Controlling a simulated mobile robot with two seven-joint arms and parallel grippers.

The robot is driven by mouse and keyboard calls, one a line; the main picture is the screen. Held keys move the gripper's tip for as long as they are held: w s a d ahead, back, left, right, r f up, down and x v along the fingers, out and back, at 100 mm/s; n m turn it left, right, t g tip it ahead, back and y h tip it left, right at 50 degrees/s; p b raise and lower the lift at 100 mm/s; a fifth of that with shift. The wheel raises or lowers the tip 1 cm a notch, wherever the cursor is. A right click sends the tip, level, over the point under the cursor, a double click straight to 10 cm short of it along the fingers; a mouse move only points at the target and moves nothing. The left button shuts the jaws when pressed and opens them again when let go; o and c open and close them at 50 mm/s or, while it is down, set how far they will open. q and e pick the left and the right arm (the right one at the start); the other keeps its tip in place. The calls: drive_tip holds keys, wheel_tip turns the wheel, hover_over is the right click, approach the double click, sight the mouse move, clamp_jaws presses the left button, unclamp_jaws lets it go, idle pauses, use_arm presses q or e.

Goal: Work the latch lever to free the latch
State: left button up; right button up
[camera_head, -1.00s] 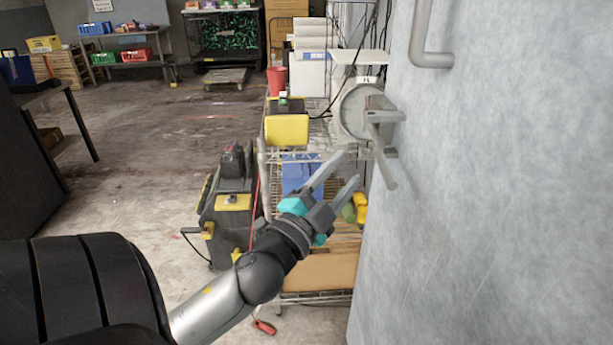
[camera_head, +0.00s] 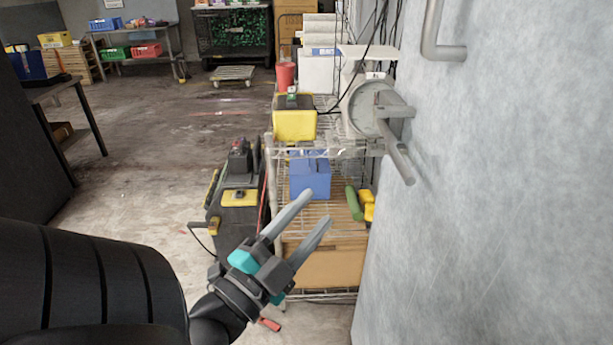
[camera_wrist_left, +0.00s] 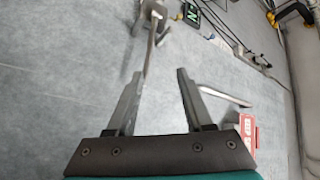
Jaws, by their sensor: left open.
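The latch lever (camera_head: 398,155) is a grey bar on a bracket on the pale grey wall-like panel (camera_head: 500,180), at the upper right of the head view. It slants down and to the right. My left gripper (camera_head: 318,208) is open and empty, below and left of the lever, with a clear gap and no contact. In the left wrist view, my open fingers (camera_wrist_left: 160,72) point towards the panel, and what looks like the lever (camera_wrist_left: 150,50) hangs just beyond their tips. My right gripper does not show.
A bent grey pipe handle (camera_head: 440,45) sticks out from the panel above the lever. A wire shelf cart (camera_head: 330,150) stands behind my gripper, with a yellow box (camera_head: 295,124) and a blue box (camera_head: 310,178). A black and yellow machine (camera_head: 238,205) stands left of it. Open floor lies further left.

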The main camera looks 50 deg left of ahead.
use_arm(q)
drive_tip(key=shift+s, duration=0.3)
idle(0.5)
wheel_tip(320, 180, down, 21)
drive_tip(key=w+n+g, duration=0.3)
drive_tip(key=n+g, duration=0.2)
drive_tip(key=s+d+f+n+g+h, duration=0.1)
drive_tip(key=s+d+f+g, duration=0.15)
drive_tip(key=f, duration=0.65)
drive_tip(key=s+d+f+n+g+h, duration=0.15)
drive_tip(key=d+f, duration=0.25)
drive_tip(key=f, duration=0.5)
drive_tip(key=s+d+f+g, duration=0.2)
drive_tip(key=s+f+g, duration=0.1)
drive_tip(key=s+f, duration=0.3)
drive_tip(key=s+d+f+g, duration=0.2)
drive_tip(key=s+f, duration=0.2)
drive_tip(key=f, duration=0.4)
drive_tip(key=s+f+g, duration=0.2)
drive_tip(key=s+f, duration=0.1)
drive_tip(key=s, duration=0.3)
drive_tip(key=s+f+g, duration=0.3)
drive_tip(key=s, duration=0.4)
drive_tip(key=shift+s+a+f+h, duration=0.15)
drive_tip(key=shift+a+f+h, duration=0.1)
drive_tip(key=shift+h, duration=0.1)
drive_tip(key=shift+o, duration=0.4)
drive_tip(key=shift+d, duration=0.1)
